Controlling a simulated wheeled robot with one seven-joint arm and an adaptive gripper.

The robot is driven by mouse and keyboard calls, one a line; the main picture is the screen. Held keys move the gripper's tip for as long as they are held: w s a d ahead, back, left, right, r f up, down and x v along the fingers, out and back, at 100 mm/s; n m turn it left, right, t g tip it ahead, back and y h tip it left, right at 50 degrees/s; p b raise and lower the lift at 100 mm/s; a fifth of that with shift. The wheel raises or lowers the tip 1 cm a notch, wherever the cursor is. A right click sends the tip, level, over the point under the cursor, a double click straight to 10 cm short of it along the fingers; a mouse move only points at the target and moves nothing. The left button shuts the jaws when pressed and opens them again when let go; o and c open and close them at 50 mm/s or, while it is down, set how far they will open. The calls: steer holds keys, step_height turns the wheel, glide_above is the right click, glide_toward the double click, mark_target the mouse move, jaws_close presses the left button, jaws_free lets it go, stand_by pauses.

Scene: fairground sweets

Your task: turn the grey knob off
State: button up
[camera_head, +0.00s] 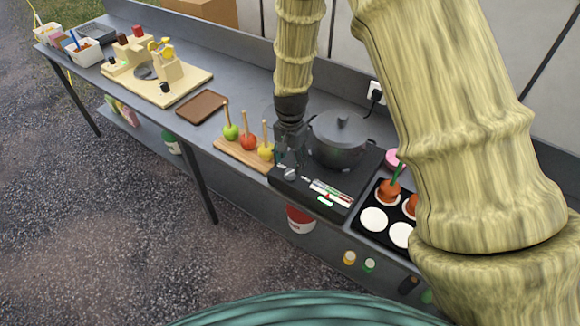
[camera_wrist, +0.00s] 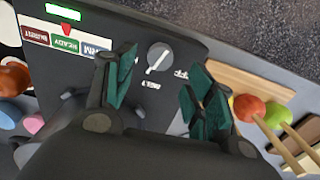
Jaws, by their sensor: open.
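The grey knob (camera_wrist: 160,56) is a round dial with a white pointer line, set on the front of a black cooker (camera_head: 312,195). In the wrist view its line lies diagonally, with small white print beside it. In the head view the knob (camera_head: 291,174) shows just below my gripper (camera_head: 289,152). In the wrist view my gripper (camera_wrist: 160,78) is open, with green-padded fingers on either side of the knob and nothing between them. Whether a finger touches the knob, I cannot tell. A grey lidded pot (camera_head: 340,140) stands on the cooker.
The cooker has a lit green display (camera_wrist: 64,12) and a strip marked burnt, ready and warm, with a red pointer over the green part. Toffee apples on a wooden board (camera_head: 232,155) stand close left. A black tray (camera_head: 372,238) with white discs lies right.

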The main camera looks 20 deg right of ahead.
mark_target(290, 172)
steer(key=shift+w+f, duration=0.25)
steer(key=shift+f, duration=0.35)
steer(key=shift+f+p, duration=0.35)
steer(key=shift+f, duration=0.05)
steer(key=shift+s+f+p, duration=0.3)
steer(key=shift+s+f, duration=0.15)
steer(key=shift+s, duration=0.05)
steer(key=shift+f, duration=0.3)
steer(key=shift+w+f, duration=0.3)
steer(key=shift+f, duration=0.45)
steer(key=shift+s+r, duration=0.15)
steer(key=shift+s, duration=0.05)
steer(key=shift+w+a, duration=0.1)
steer(key=c, duration=1)
